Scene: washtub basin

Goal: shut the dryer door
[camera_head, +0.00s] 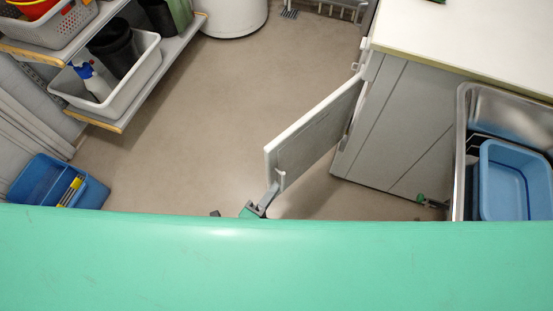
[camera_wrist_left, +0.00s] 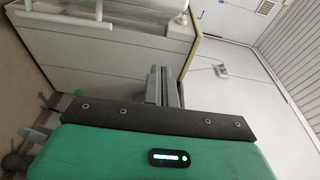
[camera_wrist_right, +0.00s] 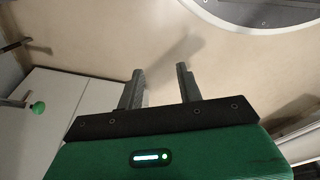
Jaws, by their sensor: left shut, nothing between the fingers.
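The dryer door (camera_head: 313,132) is a pale flat panel in the head view. It stands open, swung out to the left from the front of the pale dryer body (camera_head: 395,125). My left gripper (camera_head: 271,194) is at the door's lower free end, by a small pale bracket or handle; I cannot tell whether it touches. In the left wrist view its fingers (camera_wrist_left: 165,84) are close together and hold nothing. In the right wrist view my right gripper (camera_wrist_right: 160,82) has its fingers apart, with nothing between them.
A white counter (camera_head: 470,35) tops the dryer body. A metal sink (camera_head: 510,100) with a blue basin (camera_head: 515,180) is at right. Open floor (camera_head: 210,110) lies between. My green body hides the foreground.

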